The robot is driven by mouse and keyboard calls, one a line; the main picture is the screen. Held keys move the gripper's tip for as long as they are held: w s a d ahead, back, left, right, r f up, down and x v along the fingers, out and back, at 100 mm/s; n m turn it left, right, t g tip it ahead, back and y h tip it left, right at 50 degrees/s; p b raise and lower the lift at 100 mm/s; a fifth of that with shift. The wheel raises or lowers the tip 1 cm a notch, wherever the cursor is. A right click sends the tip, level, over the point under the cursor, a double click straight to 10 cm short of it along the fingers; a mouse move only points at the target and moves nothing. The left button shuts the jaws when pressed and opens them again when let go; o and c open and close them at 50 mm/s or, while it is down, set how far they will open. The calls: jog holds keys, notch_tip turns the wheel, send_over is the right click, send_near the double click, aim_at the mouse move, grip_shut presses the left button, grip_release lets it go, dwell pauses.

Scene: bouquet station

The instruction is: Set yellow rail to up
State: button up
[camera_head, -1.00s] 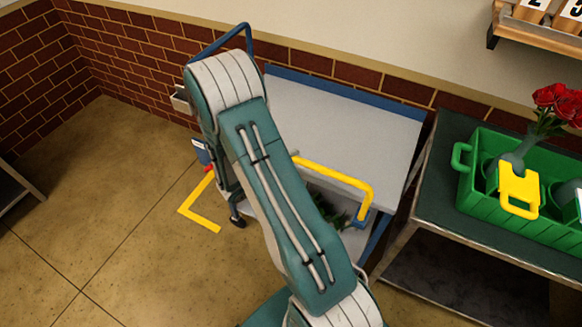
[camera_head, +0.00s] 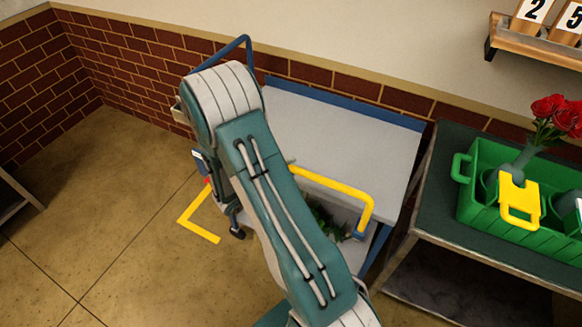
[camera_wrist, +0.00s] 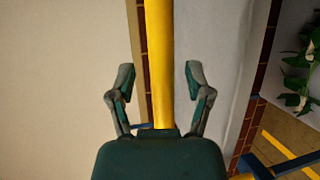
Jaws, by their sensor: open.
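The yellow rail (camera_head: 340,183) runs along the near side of a cart. Its right end bends down to a blue bracket below the edge of the cart top; its left part is hidden behind my arm. In the wrist view the yellow rail (camera_wrist: 160,60) runs lengthwise up the middle. My gripper (camera_wrist: 159,75) is open, with one finger on each side of the rail in that view. Visible gaps separate both fingers from it, and I cannot tell how far it lies in depth. In the head view my gripper is hidden behind my arm.
The cart's grey top (camera_head: 345,135) is bare, with green foliage (camera_head: 325,225) below its edge. To the right, a dark table (camera_head: 440,195) bears a green crate (camera_head: 470,205) with roses in a vase (camera_head: 523,155) and a yellow tag (camera_head: 520,200). Floor at left is open.

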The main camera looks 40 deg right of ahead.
jog(key=a+r, duration=0.2)
jog(key=a, duration=0.9)
